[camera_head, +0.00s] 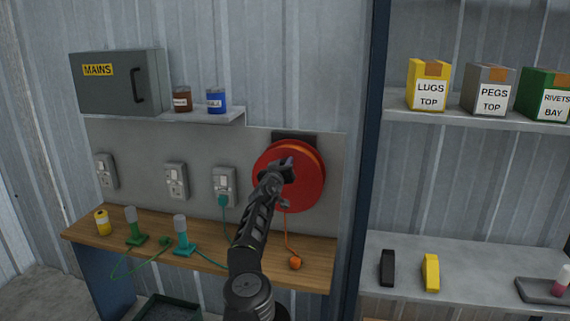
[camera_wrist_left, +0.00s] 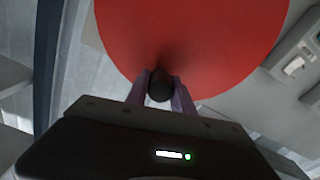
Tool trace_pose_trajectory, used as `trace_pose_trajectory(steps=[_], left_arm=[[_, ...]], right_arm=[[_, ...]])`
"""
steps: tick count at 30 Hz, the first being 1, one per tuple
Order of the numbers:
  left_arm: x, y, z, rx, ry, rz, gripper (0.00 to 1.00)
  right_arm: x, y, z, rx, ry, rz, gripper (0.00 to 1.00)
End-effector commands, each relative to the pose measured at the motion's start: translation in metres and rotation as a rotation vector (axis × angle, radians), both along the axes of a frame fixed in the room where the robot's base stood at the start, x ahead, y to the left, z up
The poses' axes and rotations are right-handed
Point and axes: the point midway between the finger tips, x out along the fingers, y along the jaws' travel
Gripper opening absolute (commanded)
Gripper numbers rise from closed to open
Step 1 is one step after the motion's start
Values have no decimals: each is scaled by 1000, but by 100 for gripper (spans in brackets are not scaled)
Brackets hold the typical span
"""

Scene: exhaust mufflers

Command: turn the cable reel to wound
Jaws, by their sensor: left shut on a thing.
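The red cable reel (camera_head: 312,184) is mounted on the grey wall panel, and it fills the top of the left wrist view (camera_wrist_left: 200,35). An orange cable (camera_head: 286,232) hangs from it down to an orange plug (camera_head: 295,263) on the wooden bench. My left gripper (camera_head: 288,164) is in front of the reel's face. In the left wrist view its two fingers (camera_wrist_left: 160,88) are shut on a dark round knob (camera_wrist_left: 160,84) on the reel. My arm hides part of the reel in the head view. My right gripper is in neither view.
Sockets (camera_head: 224,184) line the panel left of the reel, one with a teal plug in it. The grey MAINS box (camera_head: 112,96) and jars stand on a shelf above. A dark post (camera_head: 366,150) and shelves with boxes are at right.

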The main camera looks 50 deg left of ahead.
Motion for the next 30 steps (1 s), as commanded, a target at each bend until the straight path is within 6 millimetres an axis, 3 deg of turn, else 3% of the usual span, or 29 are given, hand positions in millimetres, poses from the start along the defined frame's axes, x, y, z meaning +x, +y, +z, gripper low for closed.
trace_pose_trajectory(steps=[1, 9, 10, 17, 30], left_arm=[[-3, 3, -11, -8, 14, 4, 0], [-3, 3, -12, -7, 14, 3, 0], [-3, 3, -12, -7, 14, 3, 31], [-1, 1, -8, -4, 9, 1, 50], [5, -3, -3, -3, 4, -6, 50]], right_arm=[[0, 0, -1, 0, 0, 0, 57], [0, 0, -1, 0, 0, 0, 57], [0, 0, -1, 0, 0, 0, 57], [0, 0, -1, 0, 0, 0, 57], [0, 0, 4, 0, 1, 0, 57]])
